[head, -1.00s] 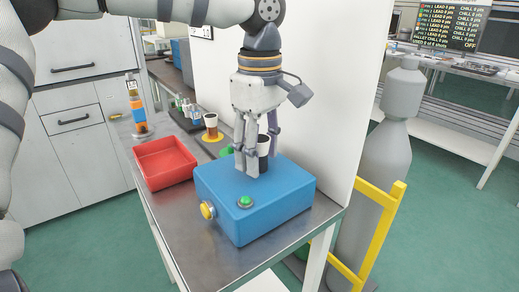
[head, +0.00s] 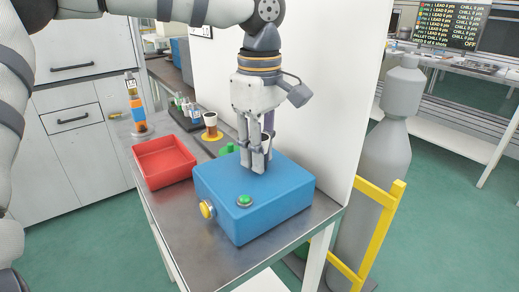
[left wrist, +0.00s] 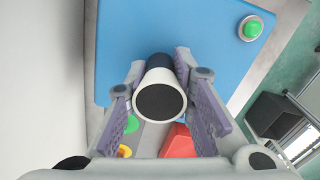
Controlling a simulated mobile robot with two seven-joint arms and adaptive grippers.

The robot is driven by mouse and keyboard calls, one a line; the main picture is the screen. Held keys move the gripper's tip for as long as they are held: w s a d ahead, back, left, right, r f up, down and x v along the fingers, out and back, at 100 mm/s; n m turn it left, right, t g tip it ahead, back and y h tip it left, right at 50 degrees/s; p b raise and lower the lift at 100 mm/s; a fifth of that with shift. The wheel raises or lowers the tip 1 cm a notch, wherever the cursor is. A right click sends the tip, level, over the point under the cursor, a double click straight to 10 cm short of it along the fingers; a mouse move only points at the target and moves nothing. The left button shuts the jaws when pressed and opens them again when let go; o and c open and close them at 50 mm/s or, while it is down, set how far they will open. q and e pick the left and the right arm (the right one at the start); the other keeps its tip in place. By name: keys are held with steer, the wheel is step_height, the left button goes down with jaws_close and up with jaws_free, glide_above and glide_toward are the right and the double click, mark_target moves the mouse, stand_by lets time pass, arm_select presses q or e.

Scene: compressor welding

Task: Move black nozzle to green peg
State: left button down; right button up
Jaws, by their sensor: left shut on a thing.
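The black nozzle (head: 265,143), dark with a pale rim, stands upright at the back of the blue box's top, partly hidden by my fingers. In the left wrist view the nozzle (left wrist: 159,101) shows its white ring and dark opening between the finger pads. My left gripper (head: 256,168) points down and is shut on the nozzle. The green peg (head: 227,150) is behind the box, to the left of my gripper, and partly hidden. Some green (left wrist: 131,124) also shows in the left wrist view. My right gripper is not in view.
The blue box (head: 225,190) has a green button and a yellow knob. A red tray (head: 165,165) sits to its left. Another nozzle (head: 211,121) stands on a yellow base. A white panel (head: 325,90) rises behind the box. A grey cylinder (head: 385,155) stands at right.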

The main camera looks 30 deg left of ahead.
arm_select(q)
steer(key=shift+r, duration=0.1)
steer(key=shift+r, duration=2.55)
steer(key=c, duration=2)
jaws_free()
steer(key=shift+c, duration=0.2)
jaws_close()
steer(key=shift+f, duration=0.1)
